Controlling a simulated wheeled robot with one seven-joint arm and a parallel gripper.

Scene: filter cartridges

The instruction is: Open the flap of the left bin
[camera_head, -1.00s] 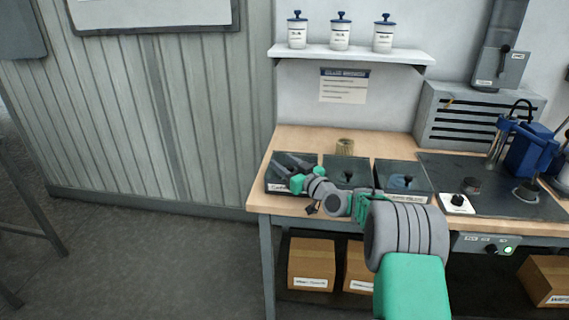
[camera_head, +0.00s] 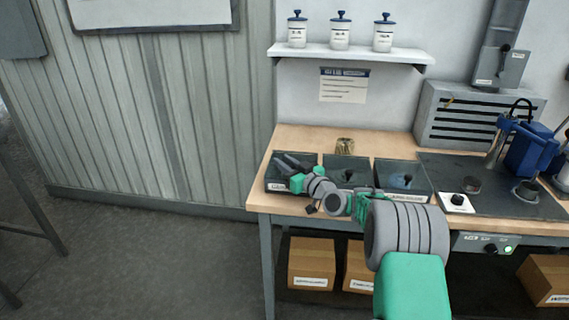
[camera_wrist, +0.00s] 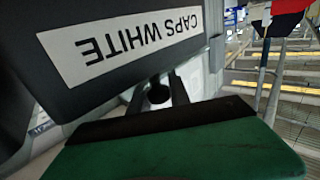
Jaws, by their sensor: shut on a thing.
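The left bin (camera_head: 277,187) is a dark box at the left end of the bench, with a pale label on its front. My gripper (camera_head: 287,162) reaches over it from the front right and hides part of its top. In the wrist view the bin's dark face (camera_wrist: 60,95) carries an upside-down "CAPS WHITE" label. A small black knob (camera_wrist: 158,93) sits between the two fingers of my gripper (camera_wrist: 160,88), which are shut on it. In the head view the flap (camera_head: 309,157) looks down over the bin; the arm hides some of it.
Two similar dark bins, a middle one (camera_head: 347,163) and a right one (camera_head: 403,174), stand close beside it. A small tan cup (camera_head: 345,145) is behind them. A shelf (camera_head: 350,54) with three jars hangs above. The bench (camera_head: 300,137) is bare behind the left bin.

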